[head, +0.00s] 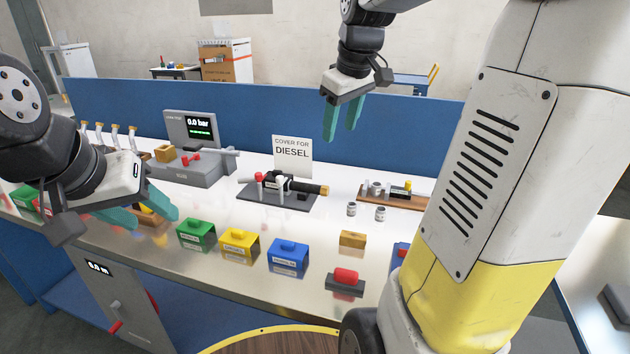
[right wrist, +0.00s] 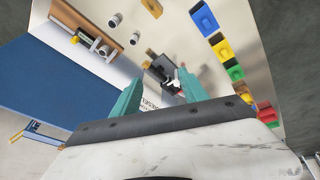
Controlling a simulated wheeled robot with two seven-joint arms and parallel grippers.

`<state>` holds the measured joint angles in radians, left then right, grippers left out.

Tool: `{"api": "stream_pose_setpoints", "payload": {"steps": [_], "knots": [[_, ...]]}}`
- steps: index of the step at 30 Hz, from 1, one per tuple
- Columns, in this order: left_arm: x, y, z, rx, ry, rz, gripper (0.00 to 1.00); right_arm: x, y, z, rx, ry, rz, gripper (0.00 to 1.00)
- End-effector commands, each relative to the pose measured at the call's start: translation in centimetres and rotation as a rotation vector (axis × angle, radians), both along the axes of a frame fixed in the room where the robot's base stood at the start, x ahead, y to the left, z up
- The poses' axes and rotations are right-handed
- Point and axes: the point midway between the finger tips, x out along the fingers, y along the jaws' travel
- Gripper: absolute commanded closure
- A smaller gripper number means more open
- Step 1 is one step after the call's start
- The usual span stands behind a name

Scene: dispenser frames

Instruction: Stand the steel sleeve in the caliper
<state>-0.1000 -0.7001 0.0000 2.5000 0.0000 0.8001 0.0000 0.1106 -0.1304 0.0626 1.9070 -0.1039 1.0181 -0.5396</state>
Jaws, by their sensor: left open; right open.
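Two small grey metal cylinders, which look like sleeves, stand on the bench right of centre: a left one (head: 351,209) and a right one (head: 380,214). They also show in the right wrist view (right wrist: 135,39) (right wrist: 115,20). Another small grey cylinder (head: 376,188) is on a wooden board (head: 417,204). I cannot tell for certain which item is the caliper; a device may sit on that board. My right gripper (head: 341,131) is open and empty, high above the back of the bench. My left gripper (head: 150,212) is open over the bench's left side, touching nothing I can make out.
A tan block (head: 352,239) and a red piece (head: 346,276) are nearby. A blue panel (head: 240,110) backs the bench.

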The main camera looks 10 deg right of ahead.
Motion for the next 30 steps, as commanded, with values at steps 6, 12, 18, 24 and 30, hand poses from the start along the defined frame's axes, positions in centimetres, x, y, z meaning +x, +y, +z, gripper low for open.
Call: {"api": "stream_pose_setpoints", "payload": {"steps": [6, 12, 18, 24, 30], "knots": [[0.0, 0.0, 0.0, 0.0, 0.0, 0.0, 0.48, -10.4, 4.8, -1.2, 0.177, -0.105, -0.215, 0.48], [0.0, 0.0, 0.0, 0.0, 0.0, 0.0, 0.48, -15.7, 6.9, -3.8, 0.309, -0.141, -0.345, 0.48], [0.0, 0.0, 0.0, 0.0, 0.0, 0.0, 0.48, -16.9, 7.4, -4.7, 0.348, -0.147, -0.382, 0.48], [0.0, 0.0, 0.0, 0.0, 0.0, 0.0, 0.48, -16.9, 7.4, -4.7, 0.347, -0.146, -0.383, 0.48], [0.0, 0.0, 0.0, 0.0, 0.0, 0.0, 0.48, -16.9, 7.4, -4.7, 0.346, -0.147, -0.382, 0.48]]}}
